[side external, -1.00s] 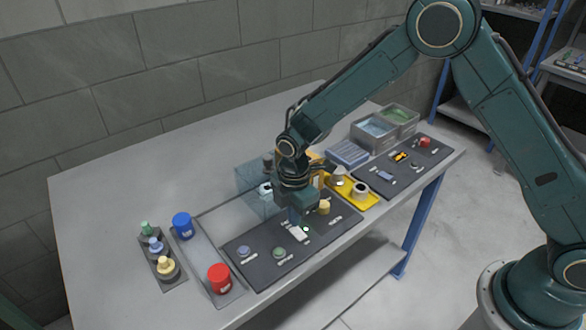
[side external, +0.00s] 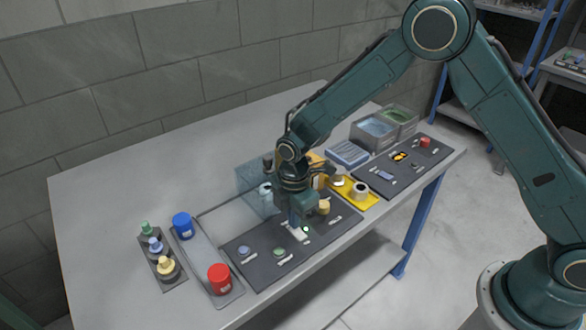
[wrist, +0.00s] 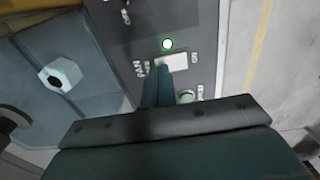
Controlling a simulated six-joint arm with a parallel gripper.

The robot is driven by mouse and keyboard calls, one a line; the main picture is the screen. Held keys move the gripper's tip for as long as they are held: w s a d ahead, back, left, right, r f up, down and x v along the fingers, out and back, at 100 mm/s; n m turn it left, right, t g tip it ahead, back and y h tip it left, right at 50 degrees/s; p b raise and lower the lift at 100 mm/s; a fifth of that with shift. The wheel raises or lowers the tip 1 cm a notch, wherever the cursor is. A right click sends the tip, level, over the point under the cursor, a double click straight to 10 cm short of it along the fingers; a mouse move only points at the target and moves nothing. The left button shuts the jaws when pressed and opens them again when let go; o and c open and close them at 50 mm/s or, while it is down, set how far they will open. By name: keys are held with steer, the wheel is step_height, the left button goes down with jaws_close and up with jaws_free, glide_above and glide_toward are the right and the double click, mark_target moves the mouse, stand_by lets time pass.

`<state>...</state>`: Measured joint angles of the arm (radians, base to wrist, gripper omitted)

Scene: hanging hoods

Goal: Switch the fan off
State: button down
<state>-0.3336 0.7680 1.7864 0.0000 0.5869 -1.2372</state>
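A dark control panel (side external: 270,250) lies along the table's front edge. It carries a white rocker switch (side external: 298,233), with a small lit green-white lamp (side external: 306,229) beside it. My gripper (side external: 294,222) is over the panel with its fingers together, pointing down at the rocker. In the wrist view the rocker (wrist: 172,62) and the lamp (wrist: 167,44) lie just beyond the closed fingertips, which overlap the rocker's near left end. I cannot tell whether they touch it. Nothing is held.
A clear hood (side external: 250,183) stands behind the panel. Round knobs, blue-grey (side external: 244,250) and green (side external: 279,252), and a tan one (side external: 324,207) sit near the rocker. A tray with blue (side external: 183,226) and red (side external: 219,278) jars is at left. The table's back left is clear.

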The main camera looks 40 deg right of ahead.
steer(key=shift+f, duration=0.5)
stand_by(0.3)
steer(key=shift+r, duration=3.5)
steer(key=shift+r, duration=0.1)
